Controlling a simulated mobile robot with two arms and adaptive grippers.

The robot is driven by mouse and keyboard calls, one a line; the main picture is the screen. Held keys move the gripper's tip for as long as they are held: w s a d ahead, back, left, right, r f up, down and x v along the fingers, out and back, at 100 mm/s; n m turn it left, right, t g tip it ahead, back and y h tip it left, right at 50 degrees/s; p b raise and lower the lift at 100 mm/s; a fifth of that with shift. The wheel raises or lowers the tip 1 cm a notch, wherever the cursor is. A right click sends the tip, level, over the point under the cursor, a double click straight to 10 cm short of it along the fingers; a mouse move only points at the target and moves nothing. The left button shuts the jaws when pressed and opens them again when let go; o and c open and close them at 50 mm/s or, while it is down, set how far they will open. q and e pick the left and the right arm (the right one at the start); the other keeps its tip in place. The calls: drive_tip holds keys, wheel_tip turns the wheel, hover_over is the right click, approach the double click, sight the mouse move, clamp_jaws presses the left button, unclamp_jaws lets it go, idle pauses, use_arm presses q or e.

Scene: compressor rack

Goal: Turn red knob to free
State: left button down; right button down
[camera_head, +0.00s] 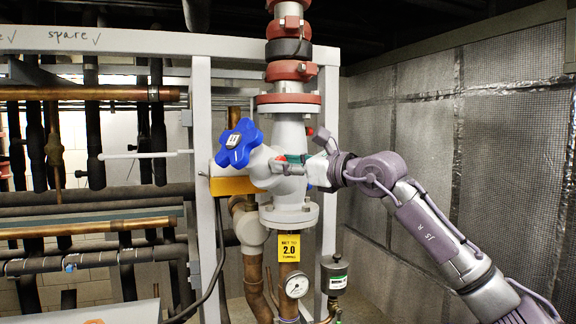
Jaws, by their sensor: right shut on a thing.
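My right gripper (285,166) reaches in from the right to the grey valve body in the middle of the head view. Its fingers are shut on a small red part, which I take to be the red knob (281,158). Only a bit of red shows at the fingertips; the fingers hide the rest, so I cannot tell which way the knob is turned. Another small red piece (322,135) shows just above the gripper. My left gripper is not in view.
A blue handwheel (238,143) sits just left of the gripper. Red flanges (288,99) are above; a yellow 2.0 tag (289,248) and a pressure gauge (297,285) are below. A grey frame post (204,190) and pipes stand left. A mesh-covered wall (440,110) is right.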

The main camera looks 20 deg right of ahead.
drive_tip(key=shift+a+f+n+b, duration=0.1)
drive_tip(key=shift+n+b, duration=0.55)
drive_tip(key=shift+n, duration=3.65)
drive_tip(key=shift+f+n+b, duration=0.1)
drive_tip(key=shift+n+b, duration=0.5)
drive_tip(key=shift+n, duration=3.7)
drive_tip(key=c, duration=0.8)
unclamp_jaws()
drive_tip(key=shift+o, duration=0.2)
drive_tip(key=v, duration=1.2)
